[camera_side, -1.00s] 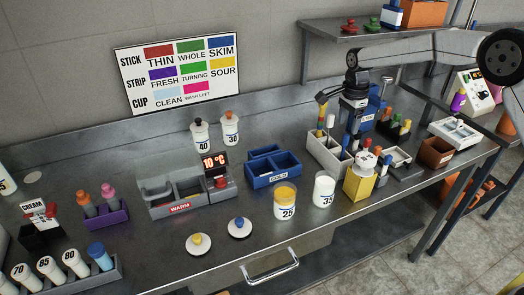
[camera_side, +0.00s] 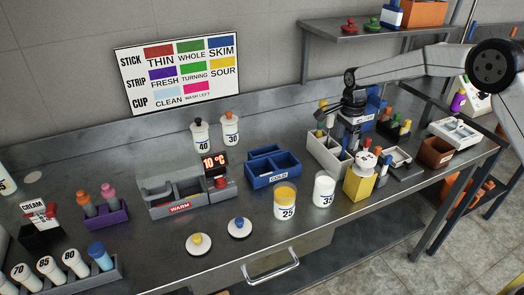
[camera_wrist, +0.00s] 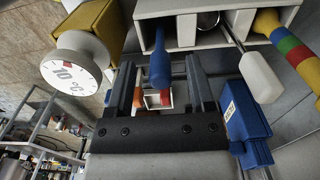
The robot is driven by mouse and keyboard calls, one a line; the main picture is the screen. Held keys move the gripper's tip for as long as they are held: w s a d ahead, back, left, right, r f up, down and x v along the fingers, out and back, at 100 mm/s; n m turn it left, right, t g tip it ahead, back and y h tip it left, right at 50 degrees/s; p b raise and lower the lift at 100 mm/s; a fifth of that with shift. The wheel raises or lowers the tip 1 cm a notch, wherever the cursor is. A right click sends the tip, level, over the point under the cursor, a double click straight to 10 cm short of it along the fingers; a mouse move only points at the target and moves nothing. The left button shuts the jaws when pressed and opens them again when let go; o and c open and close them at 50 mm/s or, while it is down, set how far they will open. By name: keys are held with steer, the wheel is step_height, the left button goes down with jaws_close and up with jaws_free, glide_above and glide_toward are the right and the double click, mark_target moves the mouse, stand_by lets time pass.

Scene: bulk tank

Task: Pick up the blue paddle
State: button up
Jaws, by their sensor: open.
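The blue paddle (camera_wrist: 158,62) shows in the wrist view as a blue handle at the edge of a white compartment box (camera_wrist: 218,7). Its far end is hidden inside the box. My gripper (camera_wrist: 161,76) is open, with one finger on each side of the blue handle in the picture. I cannot tell whether either finger touches it or how deep it sits between them. In the side view my gripper (camera_side: 353,126) is low over the same white box (camera_side: 322,152).
A white-handled tool (camera_wrist: 260,78) and a striped stick (camera_wrist: 292,48) are close beside in the box. A yellow block with a white dial (camera_wrist: 78,66) stands on the other side. The blue holder (camera_side: 273,172) and white jar (camera_side: 324,188) are left of my gripper.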

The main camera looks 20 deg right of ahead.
jaws_close()
steer(key=shift+r, duration=0.15)
step_height(320, 180, up, 10)
steer(key=shift+f, duration=0.1)
stand_by(0.6)
steer(key=shift+a, duration=0.1)
stand_by(0.4)
steer(key=s+a+r+n, duration=0.2)
steer(key=s+a+n, duration=0.1)
steer(key=a, duration=0.8)
steer(key=s+a+r+n, duration=0.1)
steer(key=s+a+n, duration=0.2)
steer(key=a, duration=0.9)
steer(key=shift+s+r, duration=0.4)
steer(key=shift+s, duration=0.15)
